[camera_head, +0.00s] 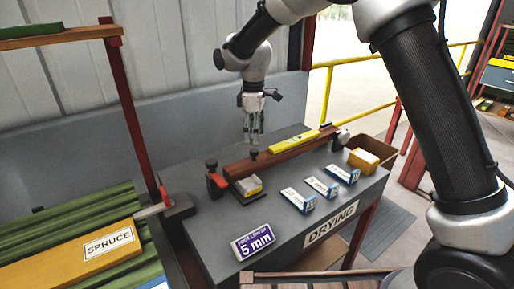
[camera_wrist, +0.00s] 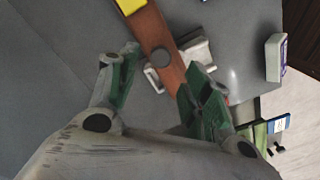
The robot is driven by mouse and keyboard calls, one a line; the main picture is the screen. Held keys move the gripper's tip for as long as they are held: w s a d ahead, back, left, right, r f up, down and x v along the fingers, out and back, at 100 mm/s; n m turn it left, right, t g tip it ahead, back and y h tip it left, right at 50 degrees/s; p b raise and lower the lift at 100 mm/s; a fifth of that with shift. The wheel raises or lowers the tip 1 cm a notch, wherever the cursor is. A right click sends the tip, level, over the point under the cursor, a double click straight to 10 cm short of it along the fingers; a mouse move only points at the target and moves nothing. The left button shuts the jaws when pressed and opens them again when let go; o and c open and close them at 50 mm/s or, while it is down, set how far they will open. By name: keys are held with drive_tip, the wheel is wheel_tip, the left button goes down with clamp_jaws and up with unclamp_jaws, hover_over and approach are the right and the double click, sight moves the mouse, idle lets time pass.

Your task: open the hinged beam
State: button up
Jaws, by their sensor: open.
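The hinged beam (camera_head: 280,153) is a long reddish-brown bar lying across the grey table (camera_head: 225,225). A yellow strip (camera_head: 294,141) lies on top of it. A dark round knob (camera_head: 253,153) stands on the beam near its left end. In the wrist view the beam (camera_wrist: 151,27) runs between my fingers, with the knob (camera_wrist: 160,57) between the fingertips. My gripper (camera_head: 254,141) points down above the beam near the knob; it is open and empty, and also shows in the wrist view (camera_wrist: 164,72). I cannot tell the exact height of the fingertips above the knob.
A red clamp-like part (camera_head: 216,181) and a small pale block (camera_head: 249,187) are by the beam's left end. Several small labelled blocks (camera_head: 298,199) and a purple 5 mm sign (camera_head: 253,241) are in front. A spruce rack (camera_head: 75,262) is left.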

sight(254, 150)
wheel_tip(254, 150, down, 6)
idle(0.4)
clamp_jaws()
